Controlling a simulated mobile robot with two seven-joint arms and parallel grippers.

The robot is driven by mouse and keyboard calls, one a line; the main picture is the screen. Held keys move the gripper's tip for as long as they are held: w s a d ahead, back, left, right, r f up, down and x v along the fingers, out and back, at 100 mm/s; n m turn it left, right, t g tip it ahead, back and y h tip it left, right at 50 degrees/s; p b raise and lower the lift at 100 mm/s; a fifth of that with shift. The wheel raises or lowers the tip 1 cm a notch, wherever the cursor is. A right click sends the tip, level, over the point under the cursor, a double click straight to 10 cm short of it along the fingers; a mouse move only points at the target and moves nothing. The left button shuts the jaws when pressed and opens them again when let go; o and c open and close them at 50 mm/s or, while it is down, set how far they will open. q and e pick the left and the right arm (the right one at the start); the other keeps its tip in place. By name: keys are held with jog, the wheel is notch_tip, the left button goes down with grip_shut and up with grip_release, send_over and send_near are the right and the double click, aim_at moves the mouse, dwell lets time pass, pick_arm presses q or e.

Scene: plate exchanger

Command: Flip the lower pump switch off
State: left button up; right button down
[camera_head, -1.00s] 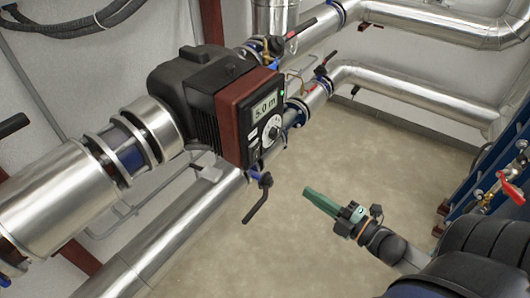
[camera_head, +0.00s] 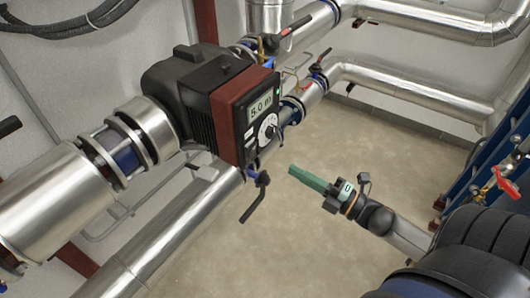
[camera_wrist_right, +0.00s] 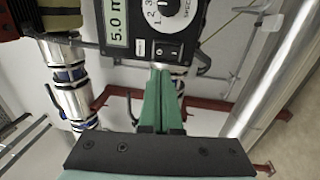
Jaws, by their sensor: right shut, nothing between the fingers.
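The pump has a dark red and black control box (camera_head: 232,108) with a lit display reading 5.0 m and a white dial. In the right wrist view, a small black rocker switch (camera_wrist_right: 167,51) sits on the box's lower face (camera_wrist_right: 190,42), beside a white label. Its on or off position is too small to tell. My right gripper (camera_head: 292,170) has green fingers, closed together and empty, pointing at the box from the lower right. In the right wrist view, the fingertips (camera_wrist_right: 160,72) appear just below the switch; contact does not show. My left gripper is not in view.
A black-handled valve lever (camera_head: 256,197) hangs below the box, left of my fingers. Large silver pipes (camera_head: 60,200) run along the left and back. A red valve handle (camera_head: 505,183) stands at the right. The floor (camera_head: 340,140) around my gripper is clear.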

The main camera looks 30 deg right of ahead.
aim_at(255, 148)
jog(key=p+x, duration=0.1)
jog(key=x, duration=0.9)
jog(key=shift+a, duration=0.1)
jog(key=shift+w+r, duration=0.15)
dwell(0.3)
